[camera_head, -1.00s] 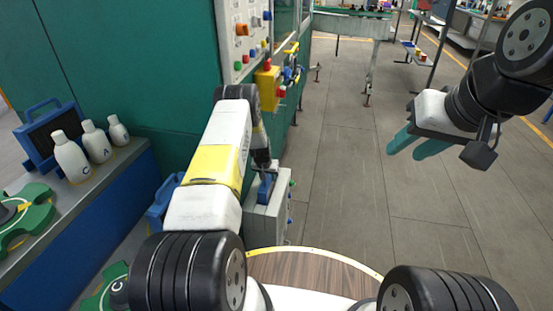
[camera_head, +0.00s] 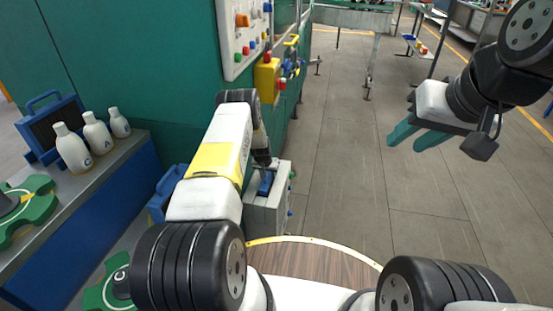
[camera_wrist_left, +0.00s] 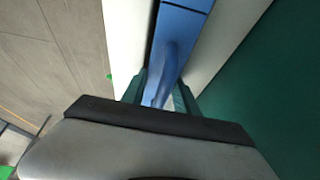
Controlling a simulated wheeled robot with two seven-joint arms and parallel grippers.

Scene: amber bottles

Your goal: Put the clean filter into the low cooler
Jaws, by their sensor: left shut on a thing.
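The low cooler (camera_head: 264,217) is a grey-white box standing low, beyond my round wood-topped base. A blue filter (camera_head: 266,183) shows at its top, below my left gripper (camera_head: 263,164). In the left wrist view the teal fingertips (camera_wrist_left: 160,92) are shut on the blue handle of the filter (camera_wrist_left: 177,35), with pale cooler walls (camera_wrist_left: 125,40) on both sides. The filter's lower part is hidden, so I cannot tell how deep it sits. My right gripper (camera_head: 418,139) is open and empty, held out over the floor at the right.
A blue framed filter with a dark face (camera_head: 52,127) and white lettered bottles (camera_head: 72,150) stand on the left bench (camera_head: 110,185). Another blue object (camera_head: 165,190) is left of the cooler. A green wall with a control panel (camera_head: 245,38) rises behind.

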